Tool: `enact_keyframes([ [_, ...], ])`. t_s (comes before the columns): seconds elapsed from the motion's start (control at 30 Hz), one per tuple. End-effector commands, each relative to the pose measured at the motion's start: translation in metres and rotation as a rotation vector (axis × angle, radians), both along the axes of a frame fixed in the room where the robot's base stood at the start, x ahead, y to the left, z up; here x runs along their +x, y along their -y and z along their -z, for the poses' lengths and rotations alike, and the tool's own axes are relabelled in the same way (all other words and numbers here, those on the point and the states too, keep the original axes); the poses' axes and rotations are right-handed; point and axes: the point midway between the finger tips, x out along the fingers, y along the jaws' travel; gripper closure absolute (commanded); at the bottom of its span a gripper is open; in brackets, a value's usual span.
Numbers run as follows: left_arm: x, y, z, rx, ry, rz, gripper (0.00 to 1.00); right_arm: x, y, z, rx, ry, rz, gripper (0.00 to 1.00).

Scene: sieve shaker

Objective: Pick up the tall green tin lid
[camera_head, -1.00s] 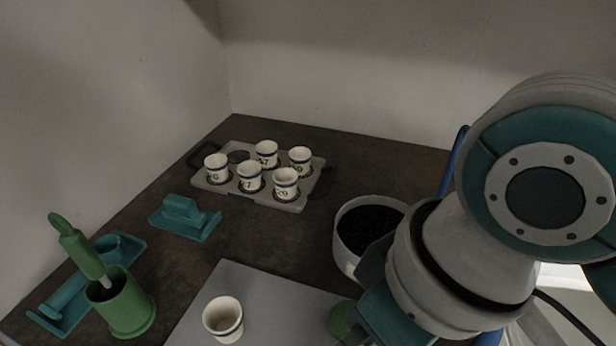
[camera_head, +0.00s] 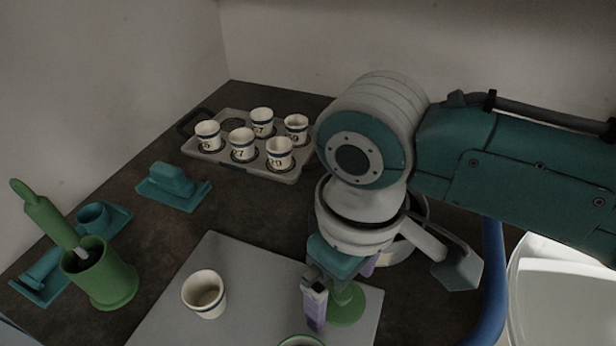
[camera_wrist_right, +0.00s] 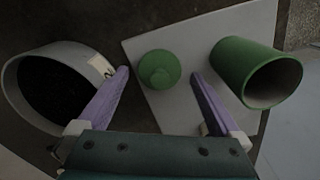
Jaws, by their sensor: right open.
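The green tin lid (camera_head: 347,304), round with a knob, rests on the grey mat at its right side. My left gripper is out of view.
The grey mat (camera_head: 250,272) also bears a white cup (camera_head: 204,294). A white container of dark grains (camera_wrist_right: 50,85) stands close by the right gripper. At the left are a green pot (camera_head: 106,279) with a pestle and teal holders (camera_head: 172,187). A tray (camera_head: 268,172) of cups stands behind.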

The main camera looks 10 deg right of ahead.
Motion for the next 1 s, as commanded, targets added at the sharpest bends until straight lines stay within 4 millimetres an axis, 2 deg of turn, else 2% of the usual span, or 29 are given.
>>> enact_keyframes([
  [0.1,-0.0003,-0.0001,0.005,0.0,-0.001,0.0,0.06,0.0001,0.0,0.0117,0.001,0.001,-0.001,0.0],
  [0.33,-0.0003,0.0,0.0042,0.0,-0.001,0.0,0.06,0.0001,-0.0002,0.0118,0.001,0.002,-0.001,0.0],
  [1.0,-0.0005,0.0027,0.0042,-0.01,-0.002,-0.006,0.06,0.0002,0.0,0.0115,0.0,0.002,-0.001,0.75],
])
